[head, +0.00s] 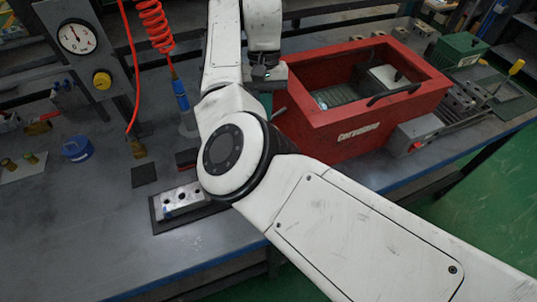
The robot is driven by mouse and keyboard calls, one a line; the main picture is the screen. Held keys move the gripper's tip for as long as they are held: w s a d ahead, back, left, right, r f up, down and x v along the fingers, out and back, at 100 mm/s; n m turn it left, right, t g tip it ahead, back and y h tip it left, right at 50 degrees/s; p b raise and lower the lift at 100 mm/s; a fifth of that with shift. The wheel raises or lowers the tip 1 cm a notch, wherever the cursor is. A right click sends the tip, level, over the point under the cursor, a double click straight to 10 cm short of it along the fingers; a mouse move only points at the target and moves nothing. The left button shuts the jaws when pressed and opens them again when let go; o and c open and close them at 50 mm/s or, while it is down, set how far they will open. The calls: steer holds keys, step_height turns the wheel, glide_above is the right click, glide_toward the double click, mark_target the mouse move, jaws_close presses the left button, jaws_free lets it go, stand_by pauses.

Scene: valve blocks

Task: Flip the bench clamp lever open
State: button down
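My white arm crosses the middle of the view. My gripper (268,76) is small and dark at its far end, just left of the red box, and its fingers are too unclear to tell open from shut. I cannot make out the bench clamp lever for certain. A rod with a yellow grip (516,67) stands tilted at the far right, well away from my gripper; I cannot tell whether it is the clamp lever. A metal block with holes (181,201) lies on a dark plate at the front, partly hidden by my arm.
A red open box (345,122) stands right of my gripper, with a grey box with a red button (415,133) beside it. A gauge panel (82,50), coiled red hose (155,22) and blue tape roll (77,149) are at left. The front left bench (90,230) is clear.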

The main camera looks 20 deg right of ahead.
steer(key=p+x, duration=0.1)
steer(key=x, duration=0.8)
steer(key=shift+s, duration=0.1)
steer(key=s, duration=0.1)
steer(key=s+a+f+p, duration=0.1)
steer(key=shift+s+f, duration=0.1)
steer(key=shift+s, duration=0.25)
steer(key=shift+s+a+f+p, duration=0.15)
steer(key=shift+s+f+p, duration=0.15)
steer(key=shift+s, duration=0.35)
steer(key=shift+a+r, duration=0.1)
